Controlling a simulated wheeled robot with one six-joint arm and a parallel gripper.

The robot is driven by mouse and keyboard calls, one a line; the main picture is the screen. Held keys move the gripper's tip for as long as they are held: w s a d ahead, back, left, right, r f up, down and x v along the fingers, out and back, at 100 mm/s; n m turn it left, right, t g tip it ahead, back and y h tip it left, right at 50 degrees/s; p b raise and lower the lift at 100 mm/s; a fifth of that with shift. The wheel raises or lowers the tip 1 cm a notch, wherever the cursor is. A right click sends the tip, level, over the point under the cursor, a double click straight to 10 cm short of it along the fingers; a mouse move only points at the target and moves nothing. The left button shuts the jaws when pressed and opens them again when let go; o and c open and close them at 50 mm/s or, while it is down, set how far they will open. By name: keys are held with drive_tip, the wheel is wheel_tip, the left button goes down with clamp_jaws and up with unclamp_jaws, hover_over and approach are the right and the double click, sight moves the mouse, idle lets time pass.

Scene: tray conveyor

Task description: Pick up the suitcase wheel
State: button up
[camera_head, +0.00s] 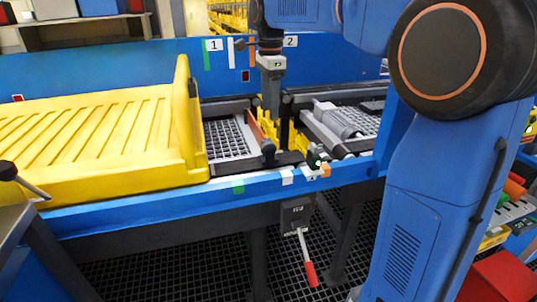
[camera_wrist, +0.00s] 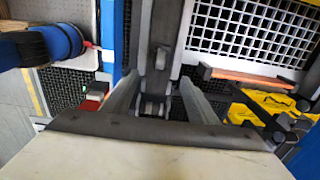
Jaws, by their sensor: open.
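My gripper (camera_head: 270,105) points down between the two conveyor sections in the head view. In the wrist view its grey fingers (camera_wrist: 157,100) stand apart, and I see nothing clamped between them. I cannot identify the suitcase wheel with certainty. A small dark grey part with a rounded end (camera_wrist: 161,58) shows just beyond and between the fingers in the wrist view; it may be the wheel or part of the conveyor. In the head view a grey cylindrical part (camera_head: 338,118) lies at the right section, also not clearly identifiable.
A large yellow tray (camera_head: 95,135) fills the left of the conveyor. A blue front rail (camera_head: 130,212) and blue back wall (camera_head: 100,75) border it. An orange bar (camera_wrist: 252,78) and yellow parts (camera_wrist: 265,105) lie beside a grid. A red-handled lever (camera_head: 309,272) hangs below the rail.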

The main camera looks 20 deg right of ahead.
sight(268, 144)
wheel_tip(268, 144, down, 8)
drive_tip(key=shift+f, duration=0.2)
drive_tip(key=shift+w+a+f, duration=0.1)
drive_tip(key=shift+f, duration=1.25)
drive_tip(key=shift+a+f, duration=0.1)
drive_tip(key=shift+f, duration=1.2)
drive_tip(key=c, duration=1.2)
